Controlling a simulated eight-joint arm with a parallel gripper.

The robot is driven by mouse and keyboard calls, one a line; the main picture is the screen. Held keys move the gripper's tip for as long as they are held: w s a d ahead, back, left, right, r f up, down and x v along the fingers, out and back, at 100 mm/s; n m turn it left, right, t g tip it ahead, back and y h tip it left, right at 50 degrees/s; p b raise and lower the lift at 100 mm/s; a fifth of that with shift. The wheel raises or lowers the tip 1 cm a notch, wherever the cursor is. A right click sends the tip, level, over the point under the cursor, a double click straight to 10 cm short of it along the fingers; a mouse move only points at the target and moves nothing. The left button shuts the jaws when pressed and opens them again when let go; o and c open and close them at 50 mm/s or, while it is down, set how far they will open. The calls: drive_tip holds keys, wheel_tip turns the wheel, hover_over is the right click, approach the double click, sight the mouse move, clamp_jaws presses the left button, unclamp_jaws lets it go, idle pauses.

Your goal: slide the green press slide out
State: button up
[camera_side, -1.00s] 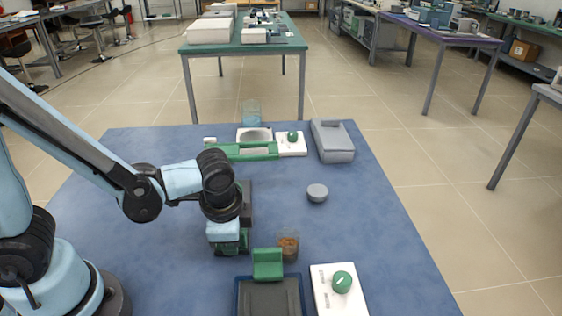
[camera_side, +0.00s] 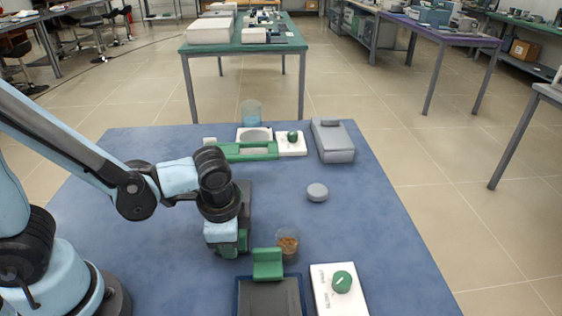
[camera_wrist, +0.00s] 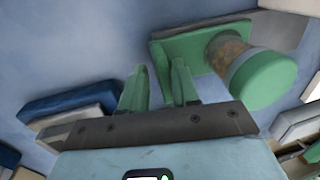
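My gripper (camera_side: 230,248) points down over the blue mat, left of a clear jar (camera_side: 288,245) with brown contents. In the wrist view its two green fingers (camera_wrist: 160,72) are apart, with the edge of a flat green piece (camera_wrist: 190,50) in line with the gap. I cannot tell whether they touch it. That flat piece, possibly the press slide, has a cylinder with brown contents and a green round end (camera_wrist: 264,78) beside or on it. A dark grey body (camera_side: 245,200) stands behind my gripper, partly hidden. A green block (camera_side: 267,263) stands at the back edge of a dark tray (camera_side: 268,298).
A white box with a green knob (camera_side: 342,282) is at front right. A round grey piece (camera_side: 317,192) lies mid-mat. At the back are a long green holder (camera_side: 240,152), a white knob box (camera_side: 292,148) and a grey case (camera_side: 333,142). The right side of the mat is clear.

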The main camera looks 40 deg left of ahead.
drive_tip(key=shift+r, duration=3.05)
drive_tip(key=w+a+r+n+t+h, duration=0.1)
drive_tip(key=w+a+r+n+t, duration=0.1)
drive_tip(key=a+r+n+t, duration=0.3)
drive_tip(key=shift+w+a+r+n+t, duration=0.15)
drive_tip(key=shift+w+a+n+t, duration=0.2)
drive_tip(key=shift+a+n, duration=1.45)
